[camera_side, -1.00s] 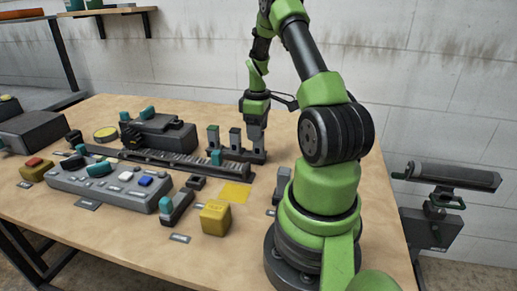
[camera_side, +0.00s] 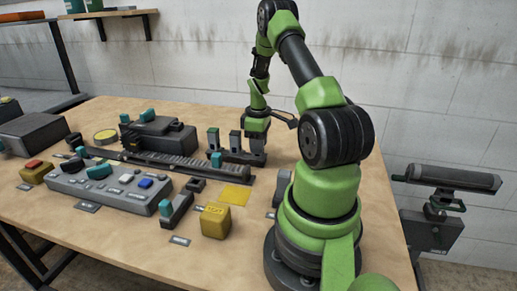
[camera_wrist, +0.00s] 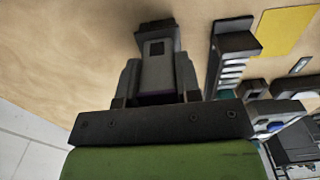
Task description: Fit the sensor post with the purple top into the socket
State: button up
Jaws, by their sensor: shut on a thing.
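My gripper (camera_side: 254,147) is low over the right end of a dark rack (camera_side: 229,156) in the side view. In the wrist view my gripper (camera_wrist: 155,85) is shut on a grey sensor post (camera_wrist: 158,68), its two fingers on either side. A thin purple edge shows at the post's gripper end, so this is the purple-topped post. Its dark far end points down to the table; I cannot tell whether it still sits in the rack. I cannot pick out the socket for certain.
A long dark toothed rail (camera_side: 165,160) runs left of the rack. A yellow pad (camera_side: 235,194), a yellow block (camera_side: 215,220) and a grey control panel (camera_side: 110,187) lie nearer the camera. Bare table (camera_side: 130,240) shows in front.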

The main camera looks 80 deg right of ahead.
notch_tip(320, 180, up, 15)
jog(key=w+a, duration=1.3)
jog(key=a, duration=0.2)
notch_tip(320, 180, down, 12)
dwell(0.3)
jog(key=shift+f, duration=1.45)
dwell(1.7)
jog(key=o, duration=1.6)
jog(key=shift+r, duration=0.1)
jog(key=shift+r, duration=3.4)
